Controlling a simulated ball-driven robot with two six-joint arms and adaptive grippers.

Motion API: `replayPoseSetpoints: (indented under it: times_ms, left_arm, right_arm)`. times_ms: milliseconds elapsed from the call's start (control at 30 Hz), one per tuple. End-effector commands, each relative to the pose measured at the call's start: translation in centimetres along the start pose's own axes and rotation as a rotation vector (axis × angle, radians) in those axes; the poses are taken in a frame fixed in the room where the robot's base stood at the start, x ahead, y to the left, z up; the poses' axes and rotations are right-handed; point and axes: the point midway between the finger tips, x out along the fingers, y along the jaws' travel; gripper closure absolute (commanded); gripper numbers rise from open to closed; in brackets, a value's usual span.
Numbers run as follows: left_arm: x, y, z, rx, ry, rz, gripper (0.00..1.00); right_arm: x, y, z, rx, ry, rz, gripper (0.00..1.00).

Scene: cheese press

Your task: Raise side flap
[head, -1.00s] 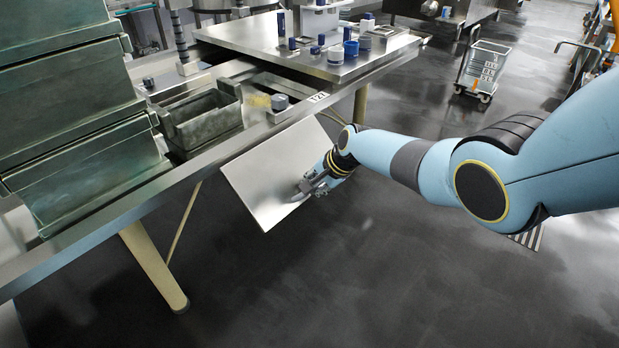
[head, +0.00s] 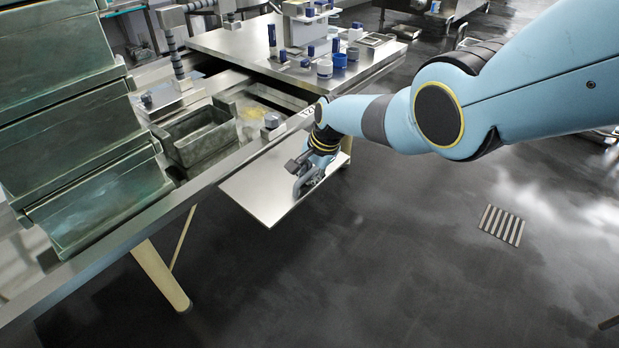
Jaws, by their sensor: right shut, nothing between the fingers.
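The side flap (head: 262,191) is a flat silver metal plate on the near side of the steel bench, below its edge. It slopes outward from the bench at a shallow tilt. My right gripper (head: 301,172) is at the flap's right part, its fingers shut with nothing between them. It appears to touch or lie close to the plate; the exact contact is hidden by the gripper and wrist. My left gripper is out of view.
The steel bench (head: 95,258) carries stacked green-grey metal moulds (head: 95,190) at left and an open metal box (head: 197,135). Blue-capped containers (head: 324,68) stand on the raised steel top (head: 225,41). A striped floor grate (head: 501,225) lies at right. The floor in front is clear.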

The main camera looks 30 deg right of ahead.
Motion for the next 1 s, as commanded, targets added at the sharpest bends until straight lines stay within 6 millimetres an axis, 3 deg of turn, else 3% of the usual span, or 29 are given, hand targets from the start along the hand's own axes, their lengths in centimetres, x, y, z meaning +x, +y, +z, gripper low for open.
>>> replayPoseSetpoints:
  times_ms: [300, 867, 1000]
  left_arm:
    - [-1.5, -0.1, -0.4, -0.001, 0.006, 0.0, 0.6]
    - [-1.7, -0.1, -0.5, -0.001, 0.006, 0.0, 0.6]
    - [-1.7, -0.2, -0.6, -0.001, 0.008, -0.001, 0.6]
  right_arm:
    - [-1.5, -0.3, 0.0, -0.002, -0.002, 0.016, 1.0]
    - [-2.0, -0.9, -0.2, -0.001, 0.0, 0.009, 1.0]
    - [-2.0, -1.0, -0.2, -0.001, 0.001, 0.006, 0.82]
